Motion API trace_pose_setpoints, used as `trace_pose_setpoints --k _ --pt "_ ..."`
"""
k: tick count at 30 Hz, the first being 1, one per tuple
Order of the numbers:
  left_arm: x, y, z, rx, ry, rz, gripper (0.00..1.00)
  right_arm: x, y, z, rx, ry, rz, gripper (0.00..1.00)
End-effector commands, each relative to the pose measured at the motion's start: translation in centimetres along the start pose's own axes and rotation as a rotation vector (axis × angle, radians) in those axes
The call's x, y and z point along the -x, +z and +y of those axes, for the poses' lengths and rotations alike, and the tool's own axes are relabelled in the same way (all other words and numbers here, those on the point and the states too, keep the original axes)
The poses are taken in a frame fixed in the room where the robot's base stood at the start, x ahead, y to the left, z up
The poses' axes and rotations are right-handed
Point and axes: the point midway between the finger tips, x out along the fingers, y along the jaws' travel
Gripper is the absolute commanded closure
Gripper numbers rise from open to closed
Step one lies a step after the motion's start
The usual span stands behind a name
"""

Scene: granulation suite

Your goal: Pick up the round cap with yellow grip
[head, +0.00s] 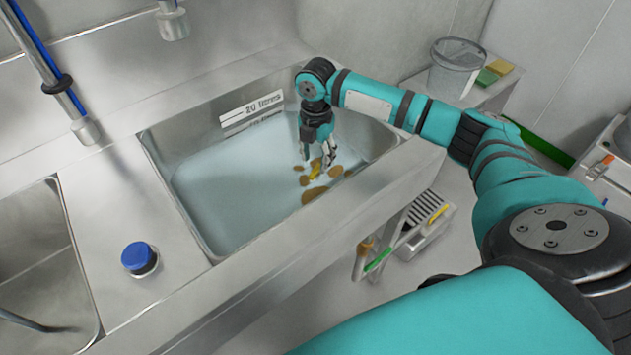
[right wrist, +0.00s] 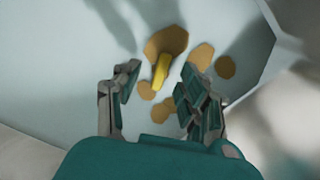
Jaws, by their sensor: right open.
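The yellow grip (head: 315,168) of the cap shows low in the right end of the sink basin (head: 215,215). In the right wrist view the yellow grip (right wrist: 161,72) is a short bar, tilted, with its upper end over a brown round patch (right wrist: 166,41). I cannot tell whether that patch is the cap's body. My right gripper (head: 316,158) points down into the basin just above the grip and partly hides it. Its fingers (right wrist: 157,80) are open, one on each side of the yellow bar, with nothing held. My left gripper is out of view.
Several brown patches (right wrist: 202,55) lie around the grip. The basin walls enclose the gripper, and a label strip (head: 252,112) is on the back wall. A blue-topped object (head: 138,258) stands on the counter. A clear bucket (head: 455,70) stands beyond the sink. The basin's left part is clear.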

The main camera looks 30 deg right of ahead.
Motion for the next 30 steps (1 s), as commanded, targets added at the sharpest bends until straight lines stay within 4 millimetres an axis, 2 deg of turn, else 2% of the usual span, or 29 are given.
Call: trace_pose_setpoints --k 9,18,27,28,30 --pt "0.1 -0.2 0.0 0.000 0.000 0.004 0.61 -4.4 -0.9 -0.4 0.000 -0.004 0.001 0.58" --pt "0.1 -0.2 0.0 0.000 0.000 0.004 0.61 -4.9 -0.9 -0.4 0.001 -0.001 0.000 0.58" --pt "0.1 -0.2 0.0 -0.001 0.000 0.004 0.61 -4.8 -0.9 -0.4 0.001 -0.002 0.000 0.97" --pt "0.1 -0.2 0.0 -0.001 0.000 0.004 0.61 -4.8 -0.9 -0.4 0.001 -0.002 0.000 1.00" --pt "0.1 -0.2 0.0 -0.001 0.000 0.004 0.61 -4.8 -0.9 -0.4 0.001 -0.002 0.000 1.00"
